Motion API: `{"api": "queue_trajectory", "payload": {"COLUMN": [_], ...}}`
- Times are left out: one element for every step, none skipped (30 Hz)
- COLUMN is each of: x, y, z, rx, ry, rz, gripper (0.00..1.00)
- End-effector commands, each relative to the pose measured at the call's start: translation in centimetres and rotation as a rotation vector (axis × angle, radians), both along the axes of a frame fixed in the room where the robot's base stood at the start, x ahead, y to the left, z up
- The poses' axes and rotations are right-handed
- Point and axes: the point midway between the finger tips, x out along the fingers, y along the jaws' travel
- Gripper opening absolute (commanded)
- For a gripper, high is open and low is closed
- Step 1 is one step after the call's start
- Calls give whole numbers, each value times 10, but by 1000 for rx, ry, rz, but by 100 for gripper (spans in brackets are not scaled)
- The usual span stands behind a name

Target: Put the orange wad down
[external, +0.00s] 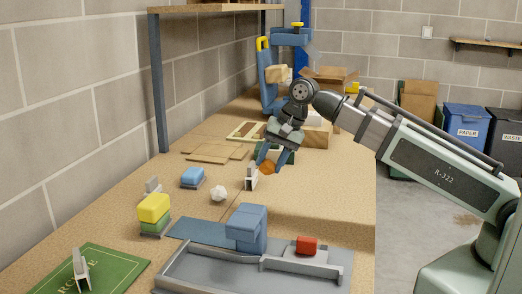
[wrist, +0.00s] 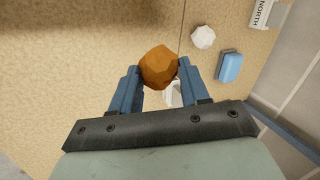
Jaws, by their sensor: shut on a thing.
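The orange wad (wrist: 159,67) is a small faceted ball held between the two blue fingers of my gripper (wrist: 157,76) in the wrist view. In the external view the orange wad (external: 268,167) shows at the tips of my gripper (external: 270,163), which points down over the cork-coloured bench top. Bench surface shows around the wad in the wrist view. I cannot tell the exact gap between wad and bench. A small pale card holder (external: 251,176) stands just left of the gripper in the external view and is partly hidden under the fingers in the wrist view.
A white wad (external: 218,193) and a blue block (external: 192,178) lie left of my gripper. A yellow-and-green stack (external: 154,213), a grey tray (external: 200,274) with a blue block and a red block (external: 307,245) stand nearer. Flat cardboard pieces (external: 215,150) lie behind. The bench's right front is clear.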

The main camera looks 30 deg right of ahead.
Motion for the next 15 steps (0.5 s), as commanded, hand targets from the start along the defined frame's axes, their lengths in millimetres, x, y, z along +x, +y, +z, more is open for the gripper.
{"api": "queue_trajectory", "payload": {"x": [5,8,14,18,22,29,33,38,44,49,53,59,63,67,73], "y": [-7,-11,-19,-25,-31,-41,-48,-56,-66,-73,-81,-91,-98,-106,-116], "z": [0,0,0,0,-1,-1,-1,-2,-2,-2,-3,-3,-3,-4,-4], "rx": [0,0,0,0,0,0,0,0,0,0,0,0,0,0,1], "ry": [0,-1,0,0,0,-1,0,0,0,0,0,0,0,0,0], "rz": [-14,-23,-37,-49,-61,-80,-93,-108,-127,-141,-154,-174,-187,-201,-220], "gripper": [16,16,16,16,16,16,16,16,16,16,16,16,16,16,16]}}
